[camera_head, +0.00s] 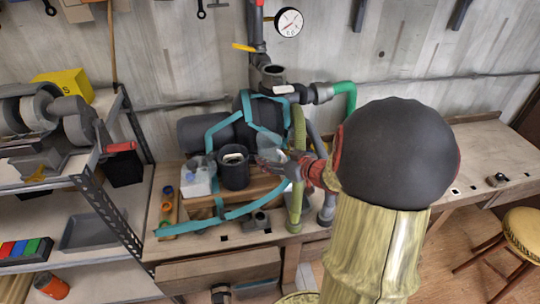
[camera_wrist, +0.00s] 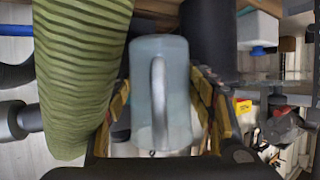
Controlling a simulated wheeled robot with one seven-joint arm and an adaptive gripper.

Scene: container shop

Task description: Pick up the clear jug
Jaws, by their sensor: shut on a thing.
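The clear jug (camera_wrist: 150,95) is a pale, see-through vessel with a handle facing the wrist camera. It fills the middle of the wrist view, between the yellow-edged fingers of my gripper (camera_wrist: 165,112), which is shut on it. In the head view the jug (camera_head: 269,147) shows faintly at the tip of my gripper (camera_head: 289,166), right of a dark cup. My arm and gripper partly cover it there. I cannot tell whether the jug's base touches the wooden surface.
A dark cup (camera_head: 234,175) and a white container (camera_head: 196,184) stand just left of the jug. A green ribbed hose (camera_head: 297,150) runs close beside my gripper and looms large in the wrist view (camera_wrist: 80,70). Teal straps and a dark tank (camera_head: 205,131) lie behind.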

